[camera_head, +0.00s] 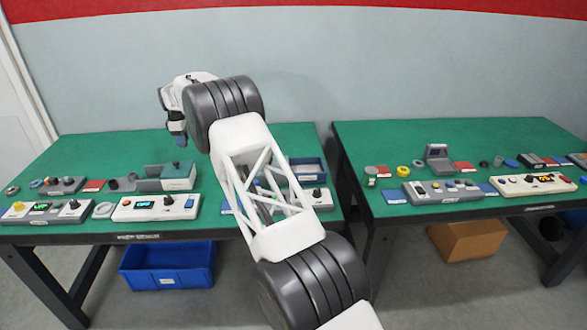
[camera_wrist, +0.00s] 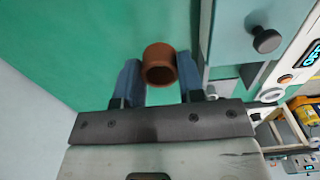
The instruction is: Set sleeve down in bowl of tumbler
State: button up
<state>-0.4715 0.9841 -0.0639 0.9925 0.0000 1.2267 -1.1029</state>
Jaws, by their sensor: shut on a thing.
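My gripper (camera_head: 181,139) is raised above the back of the left green table in the head view. In the wrist view, my gripper (camera_wrist: 160,80) has its two blue fingers shut on a brown, ring-shaped sleeve (camera_wrist: 160,64), whose open end shows. The sleeve cannot be made out in the head view. A teal-grey box unit with a dark knob (camera_head: 178,178) stands on the table below and in front of my gripper. It also shows at the right in the wrist view (camera_wrist: 235,30). I cannot tell for sure which part is the tumbler's bowl.
A white control box with a lit display (camera_head: 155,208) and a grey one (camera_head: 45,211) line the front edge of the left table (camera_head: 115,148). A blue tray (camera_head: 308,170) stands at its right. The table's back is clear. The right table (camera_head: 400,140) holds similar devices.

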jog(key=shift+n, duration=0.4)
jog(key=s+d, duration=0.2)
jog(key=d, duration=0.8)
jog(key=s+d+r, duration=0.1)
jog(key=s+d, duration=0.1)
jog(key=d, duration=0.7)
jog(key=s+d+r, duration=0.1)
jog(key=d, duration=0.9)
jog(key=shift+s+d+r, duration=0.1)
jog(key=shift+s+d, duration=0.2)
jog(key=shift+s, duration=0.1)
jog(key=s+d, duration=0.2)
jog(key=d, duration=0.2)
jog(key=s+d+f, duration=0.1)
jog(key=s+d, duration=0.2)
jog(key=d, duration=0.1)
jog(key=s+d+f, duration=0.1)
jog(key=s+d, duration=0.2)
jog(key=d, duration=0.1)
jog(key=shift+s, duration=0.2)
jog(key=shift+m, duration=0.4)
jog(key=s+d+f, duration=0.1)
jog(key=s+d, duration=0.2)
jog(key=s, duration=0.1)
jog(key=s+d+f, duration=0.1)
jog(key=s+d, duration=0.3)
jog(key=s, duration=0.1)
jog(key=s+d+f, duration=0.1)
jog(key=s+d, duration=0.3)
jog(key=shift+s, duration=0.15)
